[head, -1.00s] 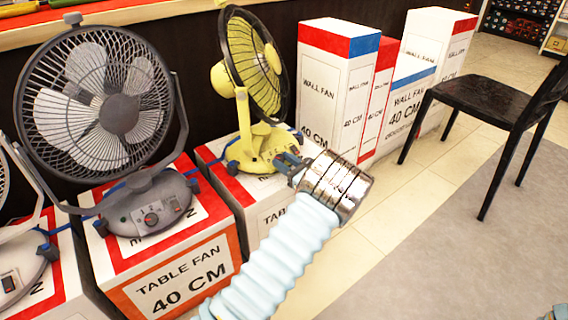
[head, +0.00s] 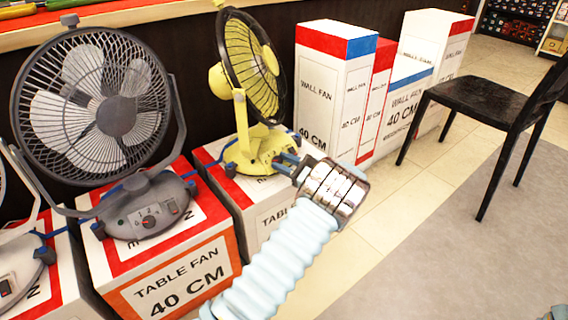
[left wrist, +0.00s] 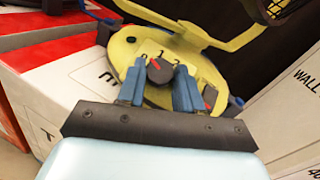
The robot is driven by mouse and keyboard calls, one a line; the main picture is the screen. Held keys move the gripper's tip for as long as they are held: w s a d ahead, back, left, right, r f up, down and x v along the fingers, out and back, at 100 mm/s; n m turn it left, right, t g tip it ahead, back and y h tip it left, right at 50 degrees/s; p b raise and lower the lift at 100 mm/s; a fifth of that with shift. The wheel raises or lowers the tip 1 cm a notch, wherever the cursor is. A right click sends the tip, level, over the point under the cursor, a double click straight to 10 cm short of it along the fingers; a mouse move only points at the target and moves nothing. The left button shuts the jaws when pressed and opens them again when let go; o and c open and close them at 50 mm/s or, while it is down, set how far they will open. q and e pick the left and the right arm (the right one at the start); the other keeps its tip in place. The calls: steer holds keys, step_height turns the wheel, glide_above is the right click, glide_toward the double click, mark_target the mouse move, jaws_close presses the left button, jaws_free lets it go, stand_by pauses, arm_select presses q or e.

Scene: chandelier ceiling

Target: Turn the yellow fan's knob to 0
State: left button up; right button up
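The yellow fan (head: 256,140) stands on its box, its head facing right. Its dark round knob (left wrist: 160,71) shows in the left wrist view on the yellow base plate, with a red pointer mark toward the upper left, near the 0 and 1 marks. My left gripper (head: 284,162) is at the fan's base. Its blue fingers (left wrist: 159,80) are apart, one on each side of the knob. I cannot tell whether they touch it. In the head view the gripper hides the knob.
A grey fan (head: 98,110) stands on a table fan box (head: 180,282) to the left. Wall fan boxes (head: 330,85) stand behind right. A black chair (head: 488,100) is at the right. The floor (head: 420,255) in front is clear.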

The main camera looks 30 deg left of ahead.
arm_select(q)
steer(key=o, duration=0.4)
steer(key=shift+o, duration=0.2)
steer(key=s+d+p, duration=0.1)
steer(key=d+p, duration=0.1)
steer(key=d, duration=1.1)
steer(key=shift+d, duration=0.4)
steer(key=shift+s+f, duration=0.1)
